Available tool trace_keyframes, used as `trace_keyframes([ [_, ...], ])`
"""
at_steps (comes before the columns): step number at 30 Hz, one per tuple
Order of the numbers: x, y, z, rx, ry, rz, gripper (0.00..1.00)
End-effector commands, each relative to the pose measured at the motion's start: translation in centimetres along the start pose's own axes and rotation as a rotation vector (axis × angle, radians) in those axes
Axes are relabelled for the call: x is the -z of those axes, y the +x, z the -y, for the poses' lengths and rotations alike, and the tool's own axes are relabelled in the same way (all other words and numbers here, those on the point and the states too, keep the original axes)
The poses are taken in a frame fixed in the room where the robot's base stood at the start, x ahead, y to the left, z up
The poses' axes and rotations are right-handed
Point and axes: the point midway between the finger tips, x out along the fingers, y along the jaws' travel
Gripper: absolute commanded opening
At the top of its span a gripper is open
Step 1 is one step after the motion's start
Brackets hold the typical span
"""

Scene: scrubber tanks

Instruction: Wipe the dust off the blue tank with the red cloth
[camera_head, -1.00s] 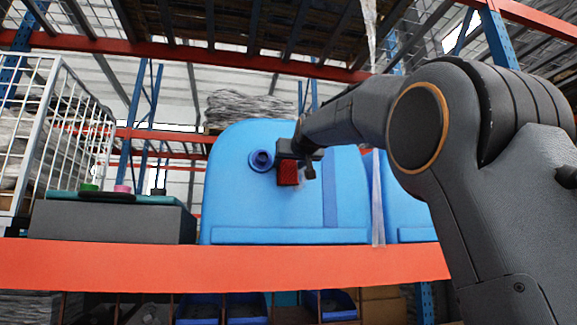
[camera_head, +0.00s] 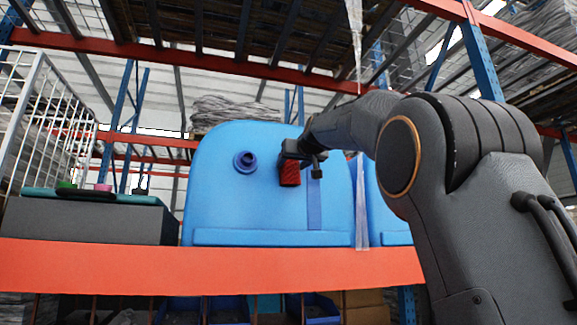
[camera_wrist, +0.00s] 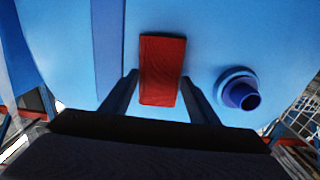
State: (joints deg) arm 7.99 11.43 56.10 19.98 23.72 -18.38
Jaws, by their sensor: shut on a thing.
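The blue tank (camera_head: 225,205) stands on the orange shelf, with a round dark-blue spout (camera_head: 245,162) on its front. The red cloth (camera_head: 289,174) is a small block at the tank's front, right of the spout. My gripper (camera_head: 302,163) is shut on the red cloth. In the wrist view the cloth (camera_wrist: 161,70) sits between the two dark fingers (camera_wrist: 158,98), against or very near the tank face (camera_wrist: 210,35); contact cannot be told for sure. The spout (camera_wrist: 240,92) is to the right there. I can make out no clear dust on the tank.
The orange shelf beam (camera_head: 200,267) runs below the tank. A grey case (camera_head: 85,222) with a teal top stands to the left, beside a white wire cage (camera_head: 45,115). A second blue tank (camera_head: 388,220) is at the right behind a hanging plastic strip (camera_head: 361,200).

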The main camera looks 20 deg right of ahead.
Motion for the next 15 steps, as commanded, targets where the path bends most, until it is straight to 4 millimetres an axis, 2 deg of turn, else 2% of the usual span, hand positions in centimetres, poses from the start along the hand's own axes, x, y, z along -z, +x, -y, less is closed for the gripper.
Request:
trace_keyframes([
  [15,-0.2,0.0,-3.5,-0.002,0.001,0.002,0.19],
])
